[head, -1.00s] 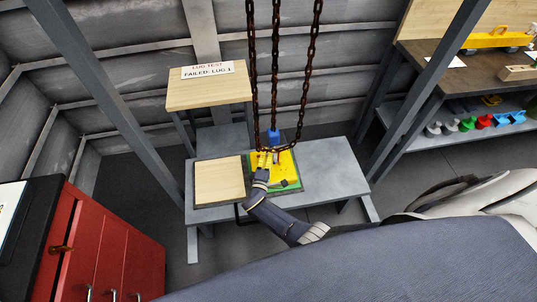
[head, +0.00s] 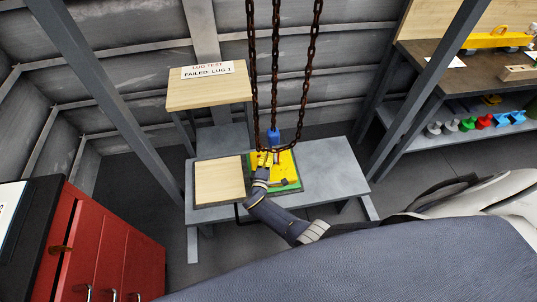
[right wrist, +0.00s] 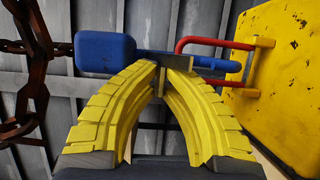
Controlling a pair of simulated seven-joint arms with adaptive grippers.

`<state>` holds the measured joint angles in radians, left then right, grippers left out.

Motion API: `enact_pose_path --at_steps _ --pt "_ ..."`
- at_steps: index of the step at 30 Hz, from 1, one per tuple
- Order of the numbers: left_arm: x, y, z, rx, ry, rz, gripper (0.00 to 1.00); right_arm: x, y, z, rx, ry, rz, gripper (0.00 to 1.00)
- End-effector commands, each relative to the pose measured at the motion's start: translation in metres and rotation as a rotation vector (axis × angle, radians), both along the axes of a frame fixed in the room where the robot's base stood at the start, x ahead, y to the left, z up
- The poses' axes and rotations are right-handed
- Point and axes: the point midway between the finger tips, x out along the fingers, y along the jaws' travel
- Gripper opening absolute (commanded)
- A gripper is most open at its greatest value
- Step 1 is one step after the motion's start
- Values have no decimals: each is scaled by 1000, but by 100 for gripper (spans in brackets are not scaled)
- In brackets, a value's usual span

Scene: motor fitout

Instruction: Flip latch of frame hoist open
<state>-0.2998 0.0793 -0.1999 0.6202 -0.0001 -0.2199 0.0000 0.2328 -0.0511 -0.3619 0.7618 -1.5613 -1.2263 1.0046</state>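In the right wrist view a latch with a blue handle end (right wrist: 105,52) lies level. Its grey metal bar runs right to a blue rod (right wrist: 215,63) beside a red U-shaped bracket (right wrist: 205,43) on a yellow plate (right wrist: 275,85). My right gripper (right wrist: 165,68) has its yellow fingers brought together at the tips, right at the grey bar; I cannot tell whether they touch it. In the head view the right gripper (head: 263,160) is over the yellow piece (head: 284,170) on the bench, beside a blue part (head: 273,136). My left gripper is not in view.
Rusty chains (head: 276,70) hang just above the yellow piece; one shows close by in the wrist view (right wrist: 32,90). A wooden board (head: 219,180) lies left on the grey bench (head: 328,165). A signed wooden stand (head: 208,92) is behind, a red cabinet (head: 105,240) at left.

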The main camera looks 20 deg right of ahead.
Motion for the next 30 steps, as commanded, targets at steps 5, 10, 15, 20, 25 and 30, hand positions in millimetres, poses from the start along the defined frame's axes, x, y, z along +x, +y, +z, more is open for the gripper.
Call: enact_pose_path --at_steps 5,10,15,20,25,30 --pt "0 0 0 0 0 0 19 0 0 1 6 14 -3 0" --pt "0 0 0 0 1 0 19 -2 -1 2 21 76 -8 0" --pt "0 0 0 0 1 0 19 -3 0 4 35 146 -6 0" --pt "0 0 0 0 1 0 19 -4 0 5 45 204 -6 0" --pt "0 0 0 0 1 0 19 -3 0 7 49 237 -1 0" --pt "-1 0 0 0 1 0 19 -3 0 7 51 242 0 0"
